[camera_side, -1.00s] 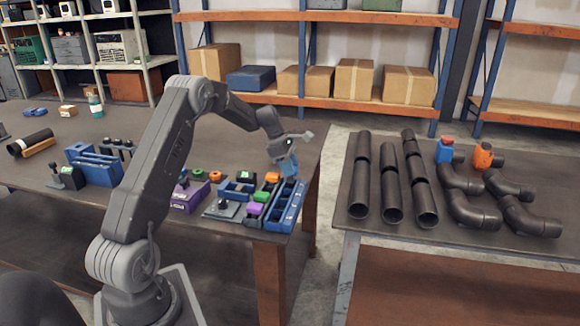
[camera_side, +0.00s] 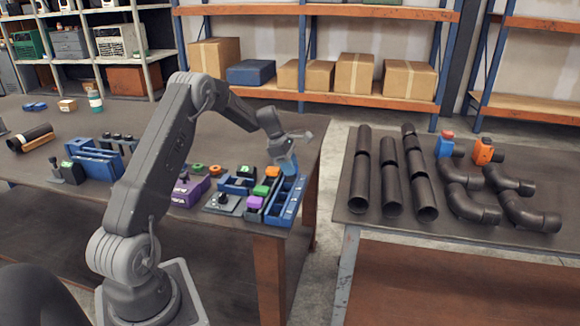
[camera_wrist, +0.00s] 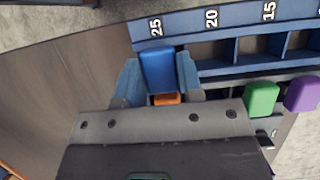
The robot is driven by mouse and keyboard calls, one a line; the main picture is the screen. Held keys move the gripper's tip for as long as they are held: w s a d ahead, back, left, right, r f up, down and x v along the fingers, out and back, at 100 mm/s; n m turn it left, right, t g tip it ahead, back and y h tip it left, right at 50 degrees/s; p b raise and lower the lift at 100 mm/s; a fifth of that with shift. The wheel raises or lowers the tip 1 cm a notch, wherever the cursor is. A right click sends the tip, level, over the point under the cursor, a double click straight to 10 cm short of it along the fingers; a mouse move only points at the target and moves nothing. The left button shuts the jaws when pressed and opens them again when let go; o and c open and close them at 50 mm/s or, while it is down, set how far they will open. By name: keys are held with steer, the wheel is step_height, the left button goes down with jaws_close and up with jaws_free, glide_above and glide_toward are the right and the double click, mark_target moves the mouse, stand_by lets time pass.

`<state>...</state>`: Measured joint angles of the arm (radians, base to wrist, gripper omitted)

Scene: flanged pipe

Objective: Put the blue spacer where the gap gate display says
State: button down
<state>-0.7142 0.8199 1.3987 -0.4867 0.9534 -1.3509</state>
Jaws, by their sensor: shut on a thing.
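My gripper (camera_side: 288,168) is shut on the blue spacer (camera_wrist: 158,68). In the wrist view, the spacer stands between the two pale blue fingers, just below the number 25. That label is at the left end of the blue numbered tray (camera_wrist: 238,13), which also shows in the side view (camera_side: 283,216). My gripper is low over the tray's far end. I cannot tell whether the spacer is inside the 25 compartment or just above it. The compartments at 20 and 15 look empty. No gap gate display can be read in these views.
Orange (camera_side: 271,172), green (camera_side: 262,190) and purple (camera_side: 254,202) blocks sit in a row beside the numbered tray. A purple box (camera_side: 188,192) and small fixtures stand to the left. The table's right edge is close to the tray. Black pipes (camera_side: 391,180) lie on another table.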

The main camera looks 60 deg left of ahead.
steer(key=shift+f, duration=0.5)
stand_by(0.4)
steer(key=shift+c, duration=1.4)
jaws_free()
steer(key=shift+r, duration=3.5)
